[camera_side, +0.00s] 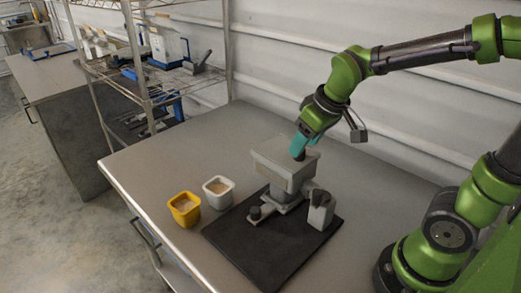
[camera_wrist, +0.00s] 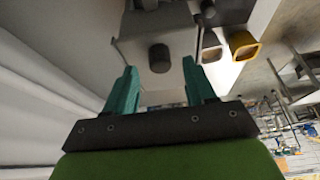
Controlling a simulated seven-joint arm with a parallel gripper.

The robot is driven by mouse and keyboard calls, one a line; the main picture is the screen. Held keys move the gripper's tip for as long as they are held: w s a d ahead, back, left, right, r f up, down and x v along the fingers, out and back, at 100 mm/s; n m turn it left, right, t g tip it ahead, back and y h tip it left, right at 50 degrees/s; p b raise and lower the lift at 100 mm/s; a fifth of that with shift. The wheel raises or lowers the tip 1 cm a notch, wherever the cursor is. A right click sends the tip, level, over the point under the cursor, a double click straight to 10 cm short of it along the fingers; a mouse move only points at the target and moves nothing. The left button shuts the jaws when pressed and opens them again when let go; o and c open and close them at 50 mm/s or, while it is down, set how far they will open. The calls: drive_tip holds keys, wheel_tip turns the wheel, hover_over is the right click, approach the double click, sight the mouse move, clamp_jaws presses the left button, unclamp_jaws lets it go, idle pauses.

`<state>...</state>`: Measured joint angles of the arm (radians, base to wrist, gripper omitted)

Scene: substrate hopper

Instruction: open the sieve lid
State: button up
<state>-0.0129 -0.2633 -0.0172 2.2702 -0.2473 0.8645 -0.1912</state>
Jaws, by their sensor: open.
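The grey hopper (camera_side: 284,172) stands on a dark mat. Its flat sieve lid (camera_side: 272,152) lies level on top and looks shut. A dark round knob (camera_wrist: 159,58) stands up from the lid; it also shows in the side view (camera_side: 300,156). My gripper (camera_side: 297,147) is just above the lid, at the knob. In the wrist view my gripper (camera_wrist: 160,66) has its teal fingers apart, one to each side of the knob, with gaps between. I cannot tell how far down the knob the fingertips reach. Nothing is held.
A yellow tub (camera_side: 184,209) and a white tub (camera_side: 218,192), both with tan contents, stand left of the dark mat (camera_side: 262,248). A small grey block with a dark top (camera_side: 321,211) stands right of the hopper. A wire shelf (camera_side: 150,60) is behind left. The table's left part is clear.

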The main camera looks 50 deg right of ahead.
sight(286, 148)
drive_tip(key=shift+x, duration=1.2)
clamp_jaws()
